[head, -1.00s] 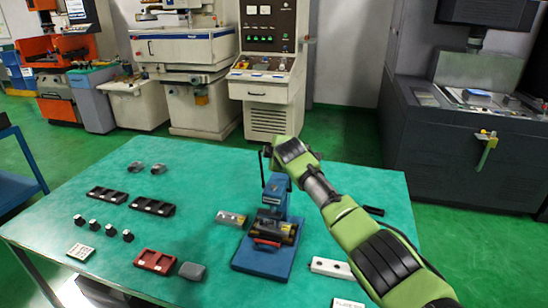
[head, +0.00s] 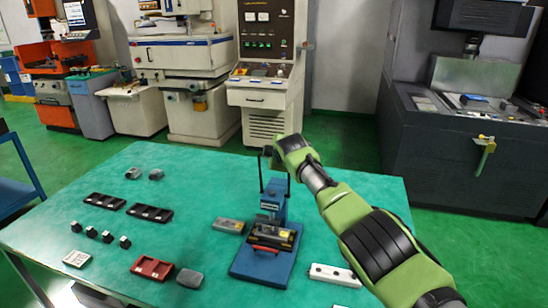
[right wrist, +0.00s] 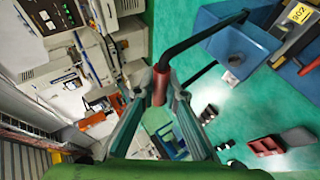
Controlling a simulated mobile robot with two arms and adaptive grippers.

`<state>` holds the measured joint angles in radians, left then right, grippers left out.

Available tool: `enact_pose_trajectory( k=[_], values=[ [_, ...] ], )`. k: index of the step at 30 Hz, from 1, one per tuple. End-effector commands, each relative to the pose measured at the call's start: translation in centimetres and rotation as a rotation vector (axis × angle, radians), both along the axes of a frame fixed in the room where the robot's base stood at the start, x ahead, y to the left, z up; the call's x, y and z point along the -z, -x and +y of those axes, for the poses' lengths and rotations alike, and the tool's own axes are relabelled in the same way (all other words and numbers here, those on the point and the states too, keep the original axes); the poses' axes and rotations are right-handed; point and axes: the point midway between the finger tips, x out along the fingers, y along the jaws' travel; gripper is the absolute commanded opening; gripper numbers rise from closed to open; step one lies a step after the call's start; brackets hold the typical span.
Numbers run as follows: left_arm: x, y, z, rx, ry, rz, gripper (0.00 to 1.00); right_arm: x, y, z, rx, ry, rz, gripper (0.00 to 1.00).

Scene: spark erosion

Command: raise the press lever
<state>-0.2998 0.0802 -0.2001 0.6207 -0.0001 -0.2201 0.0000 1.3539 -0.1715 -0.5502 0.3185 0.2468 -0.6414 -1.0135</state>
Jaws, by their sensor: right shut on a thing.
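The blue press (head: 267,257) stands upright on the table, with a dark block with yellow markings (head: 272,236) on its base. Its black lever (right wrist: 205,35) bends across the right wrist view and ends in a red-brown grip (right wrist: 160,86). My right gripper (head: 270,157) is at the top of the lever, above the press. In the right wrist view its fingers (right wrist: 160,92) are shut around the grip. In the head view the gripper itself partly hides the lever's end. My left gripper is in neither view.
On the green table (head: 220,165) lie black trays (head: 150,212), a red tray (head: 152,268), several small dark blocks (head: 107,236), a grey block (head: 229,225) and a white bar (head: 334,274). Machines stand behind the table. My right arm covers the table's right part.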

Motion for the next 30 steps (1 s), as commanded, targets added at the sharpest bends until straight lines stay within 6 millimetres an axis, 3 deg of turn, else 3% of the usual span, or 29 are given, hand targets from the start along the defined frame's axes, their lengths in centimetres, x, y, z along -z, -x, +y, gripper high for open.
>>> enact_pose_trajectory(
  k=[1, 2, 3, 20, 30],
  values=[
    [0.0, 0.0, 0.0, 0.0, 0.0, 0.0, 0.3, -0.4, -0.1, 0.0, -0.001, -0.001, -0.007, 0.0],
    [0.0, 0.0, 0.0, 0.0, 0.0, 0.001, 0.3, -0.4, -0.1, 0.0, -0.001, -0.001, -0.007, 0.19],
    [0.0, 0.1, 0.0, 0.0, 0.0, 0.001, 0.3, -0.4, -0.1, 0.0, -0.001, 0.0, -0.007, 0.29],
    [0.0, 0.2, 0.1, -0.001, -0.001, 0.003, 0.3, -0.4, 0.2, -0.1, 0.0, -0.003, -0.003, 0.29],
    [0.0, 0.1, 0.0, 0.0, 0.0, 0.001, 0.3, -1.4, 1.8, -0.4, -0.001, -0.001, -0.004, 0.29]
  ],
)
